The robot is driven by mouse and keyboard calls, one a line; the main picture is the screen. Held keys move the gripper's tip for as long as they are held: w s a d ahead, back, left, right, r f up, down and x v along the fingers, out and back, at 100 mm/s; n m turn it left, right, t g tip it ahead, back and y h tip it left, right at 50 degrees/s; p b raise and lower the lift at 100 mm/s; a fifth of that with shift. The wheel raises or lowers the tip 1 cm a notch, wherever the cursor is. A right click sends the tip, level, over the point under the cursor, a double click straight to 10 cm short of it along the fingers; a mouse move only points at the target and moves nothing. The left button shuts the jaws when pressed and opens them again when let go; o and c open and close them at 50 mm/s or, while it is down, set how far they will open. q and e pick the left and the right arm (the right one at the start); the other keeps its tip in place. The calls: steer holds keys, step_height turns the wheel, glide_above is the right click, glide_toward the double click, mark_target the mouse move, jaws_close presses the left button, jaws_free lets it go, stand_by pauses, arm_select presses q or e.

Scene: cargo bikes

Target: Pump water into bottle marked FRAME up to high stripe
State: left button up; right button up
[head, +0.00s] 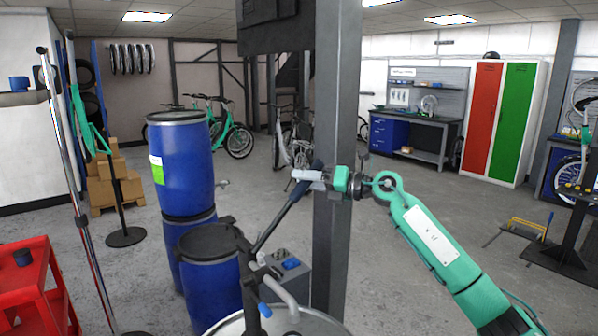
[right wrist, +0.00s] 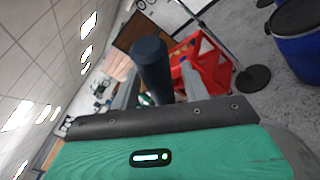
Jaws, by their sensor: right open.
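A hand pump with a long dark lever (head: 281,217) stands on a drum (head: 245,325) at the bottom centre. Its pale spout (head: 284,296) and a blue-tipped part (head: 265,310) show beside it. My right gripper (head: 306,175) is open at the lever's raised upper end. In the right wrist view, the dark grip of the lever (right wrist: 150,68) stands between the open fingers. I cannot tell whether they touch it. I see no bottle marked FRAME or stripe in these views. My left gripper is not in view.
A grey pillar (head: 337,110) rises just behind my right gripper. Blue barrels (head: 185,165) stand left of the pump, one stacked on another. A red cart (head: 25,285) with a dark cup (head: 23,257) is at far left. Open floor lies behind, towards the lockers (head: 500,120).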

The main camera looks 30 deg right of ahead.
steer(key=shift+x, duration=1)
jaws_close()
steer(key=shift+f, duration=0.15)
